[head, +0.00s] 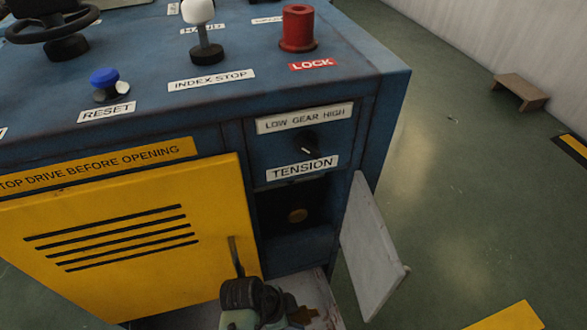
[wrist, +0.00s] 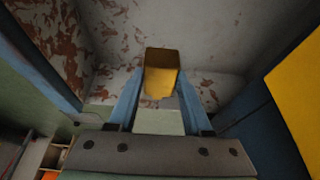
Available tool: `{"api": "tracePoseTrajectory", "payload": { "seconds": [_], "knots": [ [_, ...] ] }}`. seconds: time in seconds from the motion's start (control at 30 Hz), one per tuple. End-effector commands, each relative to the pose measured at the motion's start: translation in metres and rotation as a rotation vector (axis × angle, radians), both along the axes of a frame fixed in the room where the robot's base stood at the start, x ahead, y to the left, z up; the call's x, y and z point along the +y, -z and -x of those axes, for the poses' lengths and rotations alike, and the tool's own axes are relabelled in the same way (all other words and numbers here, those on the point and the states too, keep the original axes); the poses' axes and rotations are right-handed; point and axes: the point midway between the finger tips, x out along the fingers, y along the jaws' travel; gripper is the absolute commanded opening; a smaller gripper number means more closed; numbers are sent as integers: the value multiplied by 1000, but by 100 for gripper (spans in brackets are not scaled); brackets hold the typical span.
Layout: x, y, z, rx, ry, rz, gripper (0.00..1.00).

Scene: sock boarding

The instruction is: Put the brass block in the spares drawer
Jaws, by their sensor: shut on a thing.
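The brass block (wrist: 162,72) shows in the wrist view as a yellow-brown block between the fingertips of my gripper (wrist: 160,95), which is shut on it. Behind the block is a pale, rust-flaked surface (wrist: 205,45) with raised sides. In the head view my gripper (head: 256,308) is at the bottom edge, in front of the blue machine, over a pale, rust-marked tray-like part (head: 318,292). No label shows there, so I cannot tell whether it is the spares drawer.
A yellow louvred panel (head: 130,235) stands left of my gripper. A pale flap (head: 370,245) hangs open at right beside a dark recess (head: 297,205). Knobs and a red LOCK cylinder (head: 298,30) stand on the machine top. Green floor at right is mostly clear.

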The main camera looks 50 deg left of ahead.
Motion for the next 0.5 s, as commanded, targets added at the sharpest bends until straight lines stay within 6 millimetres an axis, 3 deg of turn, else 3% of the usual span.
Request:
{"api": "tracePoseTrajectory", "payload": {
  "seconds": [0.03, 0.1, 0.37, 0.5],
  "knots": [
    [1, 20, 0, -1, -1, 0, 0],
    [1, 32, 0, -1, -1, 0, 0],
    [1, 49, -1, -3, -1, -1, 0],
    [1, 67, 0, -2, -1, -1, 0]
  ]
}}
